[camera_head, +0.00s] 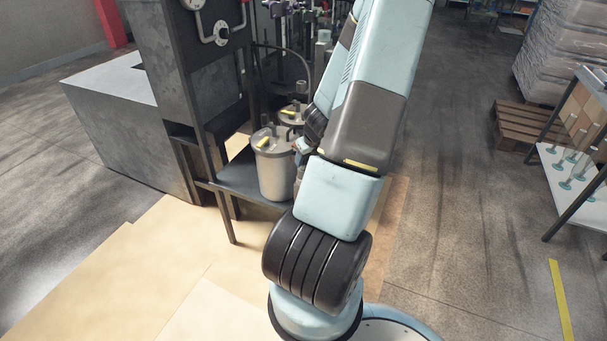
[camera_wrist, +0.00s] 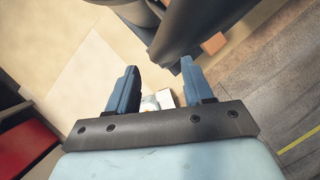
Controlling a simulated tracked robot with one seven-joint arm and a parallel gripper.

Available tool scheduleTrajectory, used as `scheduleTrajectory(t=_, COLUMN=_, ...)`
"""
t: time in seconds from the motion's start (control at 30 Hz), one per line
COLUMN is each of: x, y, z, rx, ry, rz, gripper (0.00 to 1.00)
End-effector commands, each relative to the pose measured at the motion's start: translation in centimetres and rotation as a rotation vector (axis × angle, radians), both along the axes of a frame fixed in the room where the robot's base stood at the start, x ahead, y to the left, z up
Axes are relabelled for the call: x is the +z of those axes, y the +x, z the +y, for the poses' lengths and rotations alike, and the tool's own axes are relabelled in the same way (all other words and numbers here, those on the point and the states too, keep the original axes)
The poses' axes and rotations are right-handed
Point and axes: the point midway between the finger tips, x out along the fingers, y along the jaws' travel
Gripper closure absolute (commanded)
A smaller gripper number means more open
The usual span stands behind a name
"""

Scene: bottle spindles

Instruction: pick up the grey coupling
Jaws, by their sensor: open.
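My gripper (camera_wrist: 159,68) shows in the wrist view with its two blue fingers spread apart and nothing held between them. In the head view my arm covers most of the gripper, near the grey canisters. I cannot pick out the grey coupling for certain in either view.
A grey canister (camera_head: 275,172) with a yellow-marked lid stands on a dark shelf (camera_head: 240,180), another (camera_head: 292,113) behind it. A dark machine frame (camera_head: 190,85) rises left of them. A rack (camera_head: 575,190) with several spindles and a pallet (camera_head: 535,125) stand at right.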

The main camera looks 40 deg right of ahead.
Motion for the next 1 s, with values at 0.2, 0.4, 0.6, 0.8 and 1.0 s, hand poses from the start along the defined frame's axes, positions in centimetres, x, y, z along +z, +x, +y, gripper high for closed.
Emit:
scheduleTrajectory(t=0.2, x=-1.5, y=0.6, z=-0.1, rx=0.0, ry=0.001, rz=0.0, gripper=0.49)
scheduleTrajectory(t=0.4, x=-2.1, y=0.9, z=-0.2, rx=0.001, ry=0.002, rz=0.0, gripper=0.49)
scheduleTrajectory(t=0.6, x=-4.0, y=1.9, z=-0.4, rx=0.002, ry=0.003, rz=0.001, gripper=0.49)
scheduleTrajectory(t=0.8, x=-5.8, y=2.7, z=-0.6, rx=0.001, ry=0.002, rz=0.001, gripper=0.49)
scheduleTrajectory(t=1.0, x=-6.3, y=3.0, z=-0.7, rx=0.0, ry=0.0, rz=0.0, gripper=0.49)
